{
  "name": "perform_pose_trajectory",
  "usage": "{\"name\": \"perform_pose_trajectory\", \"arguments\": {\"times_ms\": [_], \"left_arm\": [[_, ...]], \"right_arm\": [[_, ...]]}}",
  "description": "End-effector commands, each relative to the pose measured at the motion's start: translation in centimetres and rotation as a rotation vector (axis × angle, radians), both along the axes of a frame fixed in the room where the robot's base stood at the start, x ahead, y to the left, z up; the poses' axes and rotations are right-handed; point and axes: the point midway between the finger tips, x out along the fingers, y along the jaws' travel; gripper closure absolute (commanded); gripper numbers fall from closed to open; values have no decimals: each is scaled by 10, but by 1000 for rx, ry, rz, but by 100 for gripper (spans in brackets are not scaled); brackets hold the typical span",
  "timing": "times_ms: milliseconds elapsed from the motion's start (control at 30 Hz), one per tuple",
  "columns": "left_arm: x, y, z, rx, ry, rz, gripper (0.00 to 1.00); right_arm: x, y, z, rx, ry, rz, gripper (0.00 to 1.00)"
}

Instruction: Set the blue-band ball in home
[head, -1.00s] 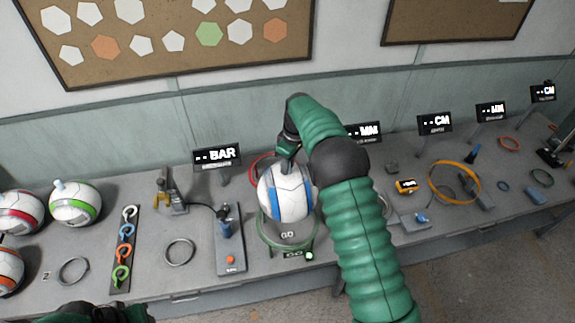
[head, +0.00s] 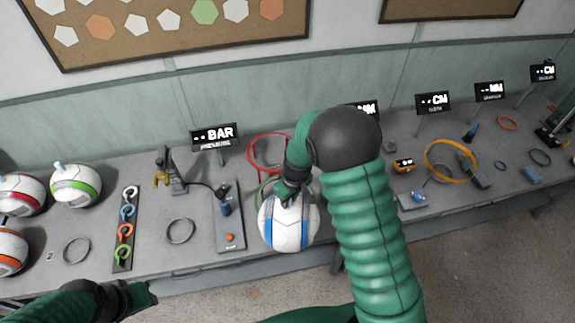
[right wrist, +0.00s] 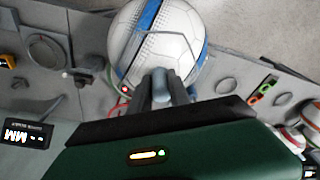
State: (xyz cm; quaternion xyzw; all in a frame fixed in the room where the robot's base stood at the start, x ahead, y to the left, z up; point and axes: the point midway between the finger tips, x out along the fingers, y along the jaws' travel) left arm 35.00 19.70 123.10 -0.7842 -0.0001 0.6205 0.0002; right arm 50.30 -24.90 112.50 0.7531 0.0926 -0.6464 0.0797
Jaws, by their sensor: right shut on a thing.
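The blue-band ball (head: 290,225), white with blue bands, hangs from my right gripper (head: 290,193) near the front edge of the bench. In the right wrist view the fingers (right wrist: 160,88) are shut on the small grey-blue peg on top of the ball (right wrist: 155,45). The ball hides most of a green ring (head: 263,187) behind it. Two grey rings lie on the bench, one near the other balls (head: 76,250) and one farther right (head: 180,231); I cannot tell which spot is home. My left gripper (head: 142,297) is at the lower left; its jaws are unclear.
Red (head: 22,193), green (head: 76,185) and orange (head: 10,250) banded balls sit at the left. A hook strip (head: 124,228), a pump board (head: 229,215) and a red ring (head: 268,152) are nearby. My right arm covers the bench right of the ball.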

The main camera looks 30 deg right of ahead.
Motion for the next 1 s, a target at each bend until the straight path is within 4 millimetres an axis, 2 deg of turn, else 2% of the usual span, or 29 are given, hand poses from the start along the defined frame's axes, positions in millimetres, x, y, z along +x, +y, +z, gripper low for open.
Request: {"name": "perform_pose_trajectory", "arguments": {"times_ms": [33,200,500,800,1000], "left_arm": [[0,0,0,0,0,0,64],[0,0,0,0,0,0,64],[0,0,0,0,0,0,64],[0,0,0,0,0,0,64],[0,0,0,0,0,0,64]], "right_arm": [[-13,6,-8,1,4,-22,100],[-49,22,-33,0,5,-102,100],[-93,42,-62,0,4,-198,100],[-113,51,-76,0,2,-244,100],[-112,51,-76,1,-1,-247,100]]}}
